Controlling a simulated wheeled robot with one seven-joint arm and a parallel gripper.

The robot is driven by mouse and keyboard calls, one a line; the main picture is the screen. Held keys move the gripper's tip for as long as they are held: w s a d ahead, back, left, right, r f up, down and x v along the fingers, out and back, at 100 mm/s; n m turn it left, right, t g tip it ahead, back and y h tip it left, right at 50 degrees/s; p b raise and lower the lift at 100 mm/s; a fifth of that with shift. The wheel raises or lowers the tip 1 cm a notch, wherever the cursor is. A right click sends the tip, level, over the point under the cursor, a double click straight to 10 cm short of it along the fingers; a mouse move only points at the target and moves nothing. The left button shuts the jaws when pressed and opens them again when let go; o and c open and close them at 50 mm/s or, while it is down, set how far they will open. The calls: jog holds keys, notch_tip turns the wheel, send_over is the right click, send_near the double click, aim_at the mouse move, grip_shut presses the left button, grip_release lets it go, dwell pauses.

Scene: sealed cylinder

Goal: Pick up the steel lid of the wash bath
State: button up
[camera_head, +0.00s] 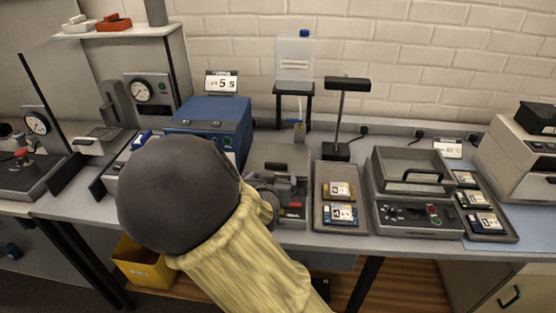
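The wash bath (386,217) is a grey box with a control panel on its front, standing right of centre on the bench. Its steel lid (393,166) appears to be the grey panel with a black bar handle (416,176) on top of the bath. My arm rises from the lower middle, a yellow sleeve with a big dark grey rounded joint at left. Grey and purplish parts (285,189) show beside the sleeve, well left of the bath. I cannot make out whether they are my gripper, and its fingers are not clear. Nothing touches the lid.
A tray (328,168) with labelled blocks lies left of the bath, another (505,236) right of it. A black-topped stand (342,116) and a water bottle (294,57) stand behind. A blue box (209,121) and gauged machines are at left, a beige machine (520,157) at far right.

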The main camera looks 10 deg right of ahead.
aim_at(276, 165)
jog(key=x, duration=0.5)
jog(key=shift+w+d+f, duration=0.1)
jog(key=shift+w, duration=0.15)
jog(key=shift+p+x, duration=0.85)
jog(key=shift+x, duration=1.8)
jog(key=shift+r, duration=0.25)
jog(key=c, duration=1.2)
jog(key=shift+c, duration=0.2)
jog(key=shift+w+r, duration=0.1)
